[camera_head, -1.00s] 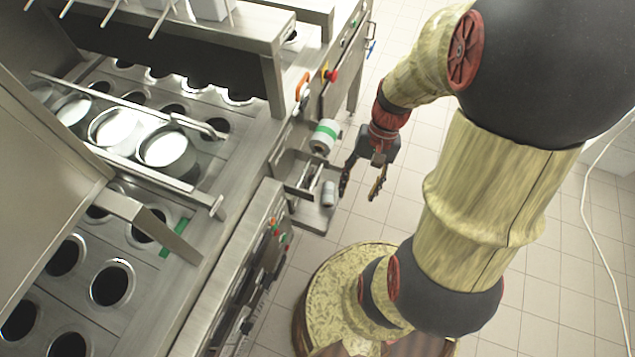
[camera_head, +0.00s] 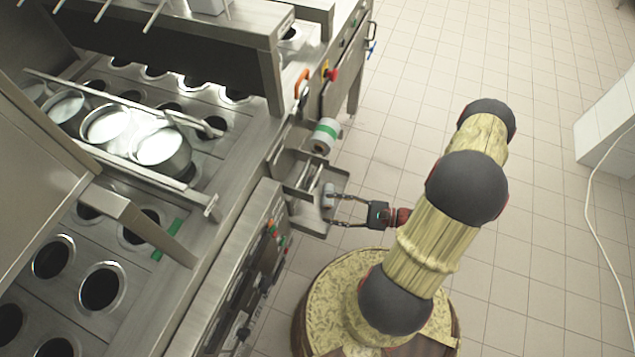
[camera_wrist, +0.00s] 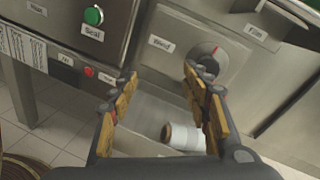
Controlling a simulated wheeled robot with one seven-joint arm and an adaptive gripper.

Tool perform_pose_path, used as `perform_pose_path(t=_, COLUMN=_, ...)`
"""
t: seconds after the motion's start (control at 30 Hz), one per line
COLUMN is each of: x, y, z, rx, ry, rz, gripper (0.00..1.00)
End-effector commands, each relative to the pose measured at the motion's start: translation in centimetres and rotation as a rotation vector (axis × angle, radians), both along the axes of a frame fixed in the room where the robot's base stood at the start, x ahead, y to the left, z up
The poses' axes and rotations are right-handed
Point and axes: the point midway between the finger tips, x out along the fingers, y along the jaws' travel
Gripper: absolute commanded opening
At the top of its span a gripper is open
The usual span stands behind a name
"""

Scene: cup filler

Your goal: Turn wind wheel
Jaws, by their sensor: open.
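The wind wheel (camera_wrist: 209,63) is a dark round knob on a metal panel, right of the "Wind" label (camera_wrist: 161,44) in the wrist view. A red mark shows at its rim. My gripper (camera_wrist: 162,76) is open with nothing between its fingers. In the wrist view its right fingertip overlaps the wheel's left part and hides some of it; I cannot tell if they touch. The left finger is well to the left of the wheel. In the head view my gripper (camera_head: 332,209) points left at the machine's side; I cannot make out the wheel there.
A white roll (camera_wrist: 185,138) lies in a metal recess below the wheel. A green "Seal" button (camera_wrist: 94,16) is at upper left. In the head view a green-and-white roll (camera_head: 325,136) sits above my gripper.

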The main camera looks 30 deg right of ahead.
Motion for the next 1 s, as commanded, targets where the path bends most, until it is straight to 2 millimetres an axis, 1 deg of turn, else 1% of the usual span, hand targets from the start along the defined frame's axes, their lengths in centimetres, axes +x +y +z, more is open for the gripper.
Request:
perform_pose_path(t=0.03, x=1.3, y=-1.4, z=0.2, rx=-0.025, ry=-0.045, rz=-0.047, gripper=0.48)
perform_pose_path(t=0.1, x=2.9, y=-3.4, z=0.6, rx=-0.067, ry=-0.111, rz=-0.109, gripper=0.48)
perform_pose_path(t=0.13, x=3.4, y=-4.1, z=0.9, rx=-0.082, ry=-0.140, rz=-0.133, gripper=0.48)
perform_pose_path(t=0.23, x=4.0, y=-4.8, z=1.7, rx=-0.113, ry=-0.204, rz=-0.169, gripper=0.48)
perform_pose_path(t=0.43, x=4.7, y=-4.2, z=1.9, rx=-0.138, ry=-0.237, rz=-0.162, gripper=0.48)
perform_pose_path(t=0.8, x=8.4, y=-1.1, z=1.8, rx=-0.137, ry=-0.234, rz=-0.158, gripper=0.48)
perform_pose_path(t=1.0, x=9.8, y=-0.1, z=1.9, rx=-0.137, ry=-0.234, rz=-0.159, gripper=0.48)
